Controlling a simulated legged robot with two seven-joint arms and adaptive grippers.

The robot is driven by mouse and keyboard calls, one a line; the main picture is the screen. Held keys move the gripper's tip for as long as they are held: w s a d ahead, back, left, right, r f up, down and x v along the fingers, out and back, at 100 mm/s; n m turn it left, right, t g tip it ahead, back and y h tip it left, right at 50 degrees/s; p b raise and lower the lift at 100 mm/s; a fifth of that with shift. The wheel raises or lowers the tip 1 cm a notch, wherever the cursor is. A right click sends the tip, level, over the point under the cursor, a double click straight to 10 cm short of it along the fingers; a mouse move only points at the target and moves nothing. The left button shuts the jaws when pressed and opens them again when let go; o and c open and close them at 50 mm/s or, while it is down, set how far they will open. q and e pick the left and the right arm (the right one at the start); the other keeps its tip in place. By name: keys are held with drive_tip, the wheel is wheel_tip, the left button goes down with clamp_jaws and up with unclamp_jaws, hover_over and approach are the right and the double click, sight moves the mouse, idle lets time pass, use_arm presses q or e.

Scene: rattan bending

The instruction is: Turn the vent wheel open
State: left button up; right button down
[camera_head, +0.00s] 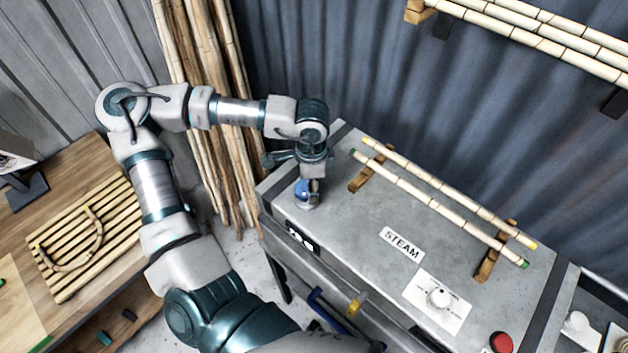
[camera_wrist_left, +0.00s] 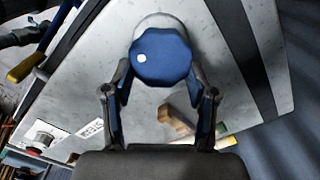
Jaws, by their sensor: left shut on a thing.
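The blue vent wheel (camera_head: 302,190) sits on a pale base at the left end of the grey steam box (camera_head: 370,255). In the left wrist view the wheel (camera_wrist_left: 162,57) is a blue faceted knob with a white dot left of its middle. My left gripper (camera_head: 308,184) comes down on it from above. In the wrist view its two fingers (camera_wrist_left: 163,85) reach either side of the wheel, and it is shut on the wheel. The fingers partly hide the wheel in the head view. My right gripper is not in view.
Two bamboo poles (camera_head: 440,200) rest on wooden blocks on the box top. A wooden bench with a slatted rack (camera_head: 90,235) stands left. Upright bamboo poles (camera_head: 205,100) lean behind my arm.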

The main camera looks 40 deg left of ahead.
use_arm(q)
drive_tip(key=shift+r, duration=0.1)
drive_tip(key=o, duration=1.2)
drive_tip(key=shift+a, duration=0.1)
drive_tip(key=shift+c, duration=0.2)
drive_tip(key=shift+s+a, duration=0.2)
drive_tip(key=shift+a, duration=0.1)
wheel_tip(320, 180, up, 12)
drive_tip(key=shift+a, duration=0.15)
